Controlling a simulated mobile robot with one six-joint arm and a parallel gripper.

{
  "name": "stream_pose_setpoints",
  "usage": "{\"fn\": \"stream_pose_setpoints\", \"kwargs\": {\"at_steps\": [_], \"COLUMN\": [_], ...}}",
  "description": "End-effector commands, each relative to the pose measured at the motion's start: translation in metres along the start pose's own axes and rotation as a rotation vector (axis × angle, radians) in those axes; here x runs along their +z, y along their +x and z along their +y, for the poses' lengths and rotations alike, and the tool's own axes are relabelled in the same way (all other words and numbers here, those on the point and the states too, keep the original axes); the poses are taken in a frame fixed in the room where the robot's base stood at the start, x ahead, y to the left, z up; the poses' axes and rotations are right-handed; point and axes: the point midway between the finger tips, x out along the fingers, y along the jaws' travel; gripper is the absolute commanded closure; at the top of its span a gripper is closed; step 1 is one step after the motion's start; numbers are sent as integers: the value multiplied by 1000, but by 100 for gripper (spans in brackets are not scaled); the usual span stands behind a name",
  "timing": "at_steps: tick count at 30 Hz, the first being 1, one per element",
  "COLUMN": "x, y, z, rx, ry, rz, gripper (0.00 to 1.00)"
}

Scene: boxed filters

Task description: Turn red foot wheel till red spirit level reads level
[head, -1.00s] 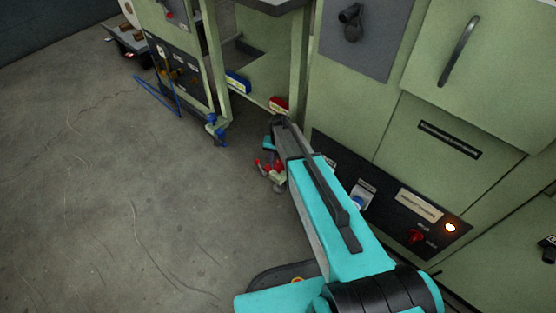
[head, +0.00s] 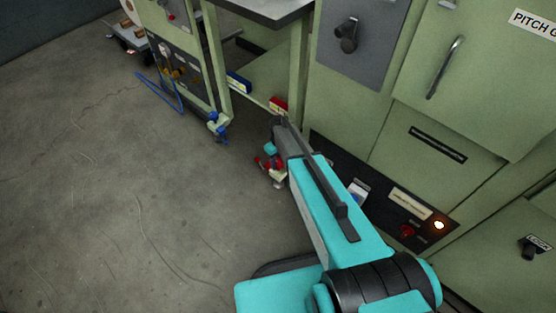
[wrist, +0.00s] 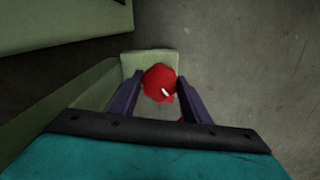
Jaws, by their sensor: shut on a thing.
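The red foot wheel (wrist: 159,80) is between the two dark fingers of my gripper (wrist: 159,87) in the wrist view. The fingers are shut on its sides, and a small white mark shows on its face. In the head view, the red foot wheel (head: 264,163) shows partly past my arm, low by the foot of a pale green frame. The red spirit level (head: 278,106) is on the low rail of that frame, just above my gripper. It is too small to read, and its bubble cannot be made out.
A blue level (head: 238,83) sits on another rail, with a blue foot wheel (head: 217,126) below it. Green cabinets with a dark panel and a lit lamp (head: 439,225) stand close on the right. A blue hose (head: 160,90) lies at the left. The grey floor (head: 110,200) is mostly clear.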

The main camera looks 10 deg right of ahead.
Motion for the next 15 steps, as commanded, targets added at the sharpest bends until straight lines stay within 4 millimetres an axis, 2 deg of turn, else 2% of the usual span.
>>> {"fn": "stream_pose_setpoints", "kwargs": {"at_steps": [6,15], "x": [4,4], "y": [-1,0], "z": [0,-1], "rx": [-2,-3], "ry": [-158,-270], "rz": [-10,-9], "gripper": [79,79]}}
